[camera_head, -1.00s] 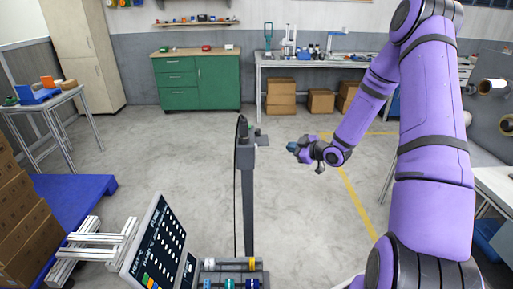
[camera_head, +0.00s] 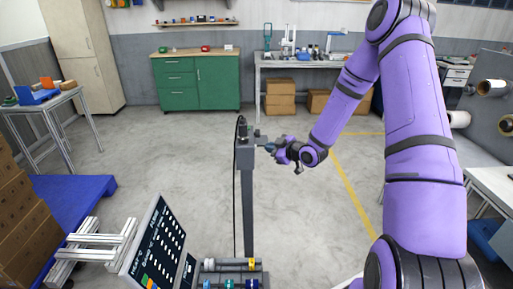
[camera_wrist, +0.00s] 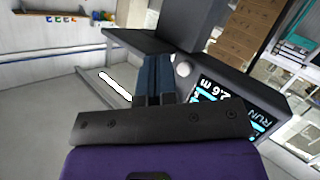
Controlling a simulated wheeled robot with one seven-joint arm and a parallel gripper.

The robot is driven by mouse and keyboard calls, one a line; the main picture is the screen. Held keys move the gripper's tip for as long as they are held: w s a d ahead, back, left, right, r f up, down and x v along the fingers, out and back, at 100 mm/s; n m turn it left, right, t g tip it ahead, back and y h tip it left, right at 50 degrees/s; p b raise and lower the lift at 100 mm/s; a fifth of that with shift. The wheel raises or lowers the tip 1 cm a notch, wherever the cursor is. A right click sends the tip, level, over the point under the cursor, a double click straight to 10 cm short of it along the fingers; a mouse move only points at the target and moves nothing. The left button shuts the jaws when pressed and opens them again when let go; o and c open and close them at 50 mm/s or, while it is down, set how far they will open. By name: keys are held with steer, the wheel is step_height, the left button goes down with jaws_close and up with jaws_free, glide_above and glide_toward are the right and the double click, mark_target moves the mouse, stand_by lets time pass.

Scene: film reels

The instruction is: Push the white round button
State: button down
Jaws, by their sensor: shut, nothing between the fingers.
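The white round button (camera_wrist: 183,69) shows in the wrist view on a dark box (camera_wrist: 262,88) beside a lit screen (camera_wrist: 232,105) that reads RUN and 2.6 m. My gripper (camera_wrist: 154,60) is shut and empty, its dark fingers pointing at the box. The fingertips lie just left of the button in that picture; I cannot tell whether they touch the box. In the head view my gripper (camera_head: 269,147) is at the right side of the box (camera_head: 245,148) on top of a dark post (camera_head: 248,205). The button cannot be made out there.
A tilted display panel (camera_head: 153,240) and a rack of small reels (camera_head: 232,266) stand in front, near the post's foot. A green cabinet (camera_head: 197,80) and a workbench (camera_head: 310,63) stand at the back. The floor between is mostly clear.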

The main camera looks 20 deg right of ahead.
steer(key=shift+w+a, duration=0.2)
steer(key=shift+a, duration=0.35)
steer(key=shift+a, duration=0.15)
stand_by(1.6)
steer(key=shift+w+a, duration=0.15)
steer(key=shift+a, duration=0.1)
steer(key=shift+w+a, duration=0.15)
steer(key=shift+a, duration=0.2)
stand_by(0.8)
stand_by(0.4)
steer(key=shift+s+d, duration=0.3)
steer(key=shift+d, duration=0.45)
steer(key=shift+s+d, duration=0.3)
steer(key=shift+d, duration=0.45)
steer(key=shift+s+d, duration=0.35)
steer(key=shift+d, duration=0.45)
steer(key=shift+s+d, duration=0.3)
steer(key=shift+d, duration=0.45)
